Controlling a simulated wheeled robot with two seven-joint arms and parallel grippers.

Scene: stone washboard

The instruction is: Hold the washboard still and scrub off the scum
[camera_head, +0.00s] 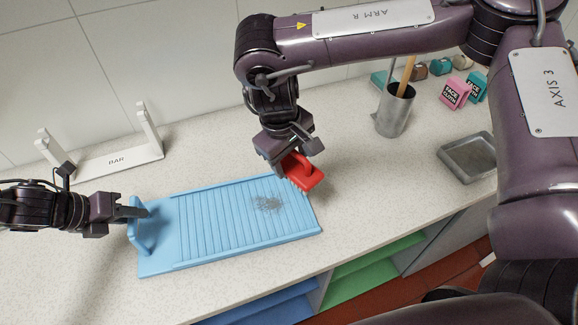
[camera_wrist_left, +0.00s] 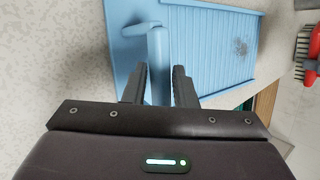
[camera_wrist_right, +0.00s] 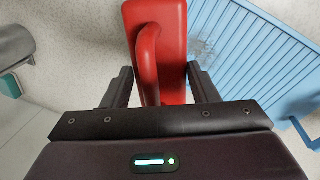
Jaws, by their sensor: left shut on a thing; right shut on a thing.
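The blue washboard (camera_head: 215,229) lies flat on the counter, its ribbed face up. A dark patch of scum (camera_head: 268,204) is on the ribs toward its right end; it also shows in the left wrist view (camera_wrist_left: 240,47). My left gripper (camera_head: 138,212) is shut on the washboard's upright handle (camera_wrist_left: 158,62) at the left end. My right gripper (camera_head: 296,168) is shut on the handle of a red brush (camera_head: 306,172). The brush is raised over the board's far right corner, beside the scum. In the right wrist view the red brush (camera_wrist_right: 160,40) sits between the fingers.
A white rack marked BAR (camera_head: 112,161) stands behind the board at left. A grey metal cup (camera_head: 394,112) with a wooden stick, a grey tray (camera_head: 468,158) and pink and teal boxes (camera_head: 454,93) stand at right. The counter's front edge runs close below the board.

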